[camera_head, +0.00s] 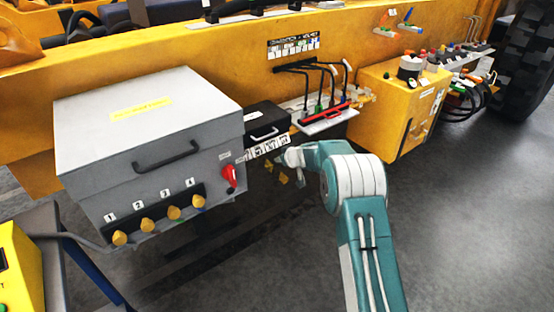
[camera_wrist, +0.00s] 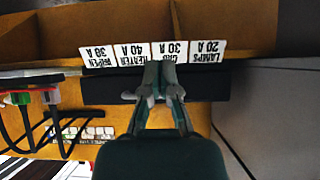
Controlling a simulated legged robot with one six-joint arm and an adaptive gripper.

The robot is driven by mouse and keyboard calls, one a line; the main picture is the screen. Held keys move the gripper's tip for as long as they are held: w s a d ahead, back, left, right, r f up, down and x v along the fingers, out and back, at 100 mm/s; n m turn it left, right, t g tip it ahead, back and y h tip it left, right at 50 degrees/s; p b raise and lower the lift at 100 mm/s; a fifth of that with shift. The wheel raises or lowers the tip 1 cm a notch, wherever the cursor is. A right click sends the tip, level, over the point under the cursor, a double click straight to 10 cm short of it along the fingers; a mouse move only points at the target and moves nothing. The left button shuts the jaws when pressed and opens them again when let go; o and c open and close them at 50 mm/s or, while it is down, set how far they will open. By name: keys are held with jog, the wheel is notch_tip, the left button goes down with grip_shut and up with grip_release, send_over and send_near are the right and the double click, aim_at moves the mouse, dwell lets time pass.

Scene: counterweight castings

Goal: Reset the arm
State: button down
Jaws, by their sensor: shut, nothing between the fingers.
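My teal arm reaches in from the lower right in the head view. My gripper (camera_head: 282,158) is in front of the row of white labels (camera_head: 267,148) under the small black box (camera_head: 266,122). Its tips are small and partly unclear there. In the wrist view my gripper (camera_wrist: 161,72) has its fingers together with nothing held. The fingers overlap a black strip (camera_wrist: 108,90) and the white labels (camera_wrist: 127,55), which appear upside down. I cannot tell whether the tips touch them.
A grey box (camera_head: 150,115) with a handle, red switch (camera_head: 230,178) and yellow knobs stands left of my gripper. A yellow cabinet (camera_head: 390,110) is behind to the right. A shelf (camera_head: 325,122) with black cables lies between. Open grey floor (camera_head: 460,220) is at right.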

jog(key=s+d+r+m+g, duration=0.2)
jog(key=s+r, duration=2.1)
jog(key=s+d+m+h, duration=0.2)
jog(key=s+d+h, duration=0.1)
jog(key=s, duration=1.2)
jog(key=s+d+m+g+h, duration=0.1)
jog(key=s+d, duration=0.5)
jog(key=s, duration=1)
jog(key=shift+d+f+m+h, duration=0.25)
jog(key=shift+m+h, duration=0.65)
jog(key=shift+h, duration=0.1)
